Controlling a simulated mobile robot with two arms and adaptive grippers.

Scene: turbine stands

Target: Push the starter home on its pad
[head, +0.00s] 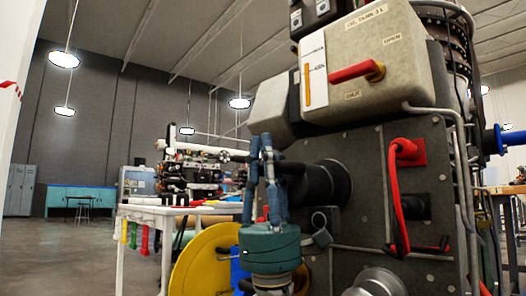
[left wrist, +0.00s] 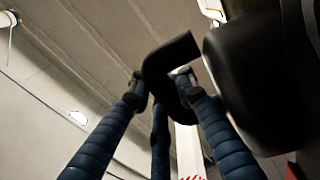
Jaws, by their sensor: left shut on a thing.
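The starter (head: 322,184) is a black cylinder on the dark flat front of the turbine stand in the head view. A black bent handle (head: 292,167) juts from its left side. My left gripper (head: 264,152) comes up from below, and its blue fingers are shut on that handle. In the left wrist view the fingers (left wrist: 163,84) close around the hooked handle (left wrist: 172,52), with a dark rounded body (left wrist: 255,75) at right. Whether the starter sits flush on its pad is hidden. My right gripper is not in view.
Above the starter is a beige box with a red lever (head: 356,71). A red handle (head: 398,195) and pipes are at right. A yellow disc (head: 205,262) stands behind my left gripper. A white table (head: 150,210) is further back. Open floor (head: 60,255) lies at left.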

